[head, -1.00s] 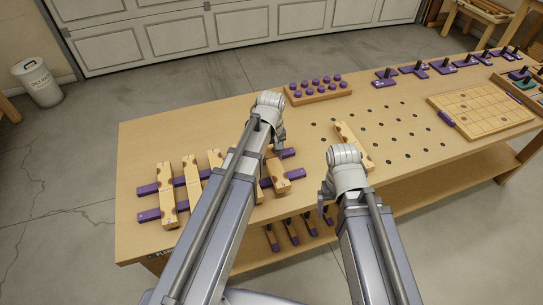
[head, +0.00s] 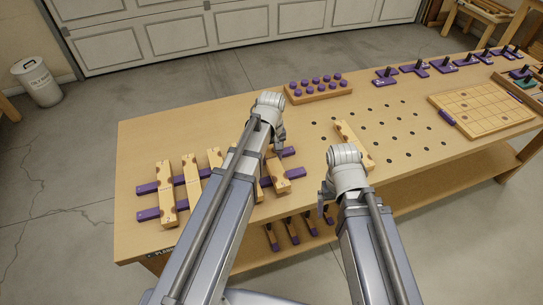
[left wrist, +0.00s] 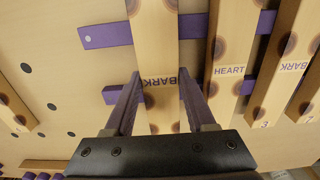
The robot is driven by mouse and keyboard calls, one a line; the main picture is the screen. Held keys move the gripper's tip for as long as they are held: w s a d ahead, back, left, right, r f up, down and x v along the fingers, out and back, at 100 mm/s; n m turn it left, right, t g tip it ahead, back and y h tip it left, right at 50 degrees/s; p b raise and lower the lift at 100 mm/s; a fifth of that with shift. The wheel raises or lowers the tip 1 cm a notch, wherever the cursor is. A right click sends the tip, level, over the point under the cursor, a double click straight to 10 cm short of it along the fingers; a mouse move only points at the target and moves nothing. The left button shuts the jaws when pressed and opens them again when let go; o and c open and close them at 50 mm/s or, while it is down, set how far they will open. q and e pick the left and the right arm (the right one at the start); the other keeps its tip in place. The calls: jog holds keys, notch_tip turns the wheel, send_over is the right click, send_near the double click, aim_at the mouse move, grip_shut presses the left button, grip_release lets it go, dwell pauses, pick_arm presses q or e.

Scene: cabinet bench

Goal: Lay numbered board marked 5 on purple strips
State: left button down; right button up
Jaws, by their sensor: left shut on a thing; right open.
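A wooden board (head: 280,175) lies across the purple strips at the right end of the row. It also shows in the left wrist view (left wrist: 157,50), with "BARK" printed on it; its number cannot be read. My left gripper (head: 278,150) is shut on this board near its far end, one finger on each side. My right gripper (head: 324,207) is open and empty near the bench's front edge.
Several other boards (head: 167,195) lie across the strips to the left; one reads "HEART" (left wrist: 229,60). A loose board (head: 353,147) lies among peg holes to the right. A tray of purple knobs (head: 318,92) stands behind. A gridded board (head: 483,110) lies farther right.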

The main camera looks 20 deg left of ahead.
pick_arm(q)
jog(key=shift+f, duration=0.15)
jog(key=shift+f+b, duration=0.35)
jog(key=shift+b, duration=0.2)
jog(key=shift+f, duration=0.2)
dwell(1.0)
jog(key=shift+c, duration=0.7)
grip_release()
jog(key=shift+r, duration=0.1)
notch_tip(320, 180, up, 8)
jog(key=p, duration=0.7)
jog(key=shift+p, duration=0.4)
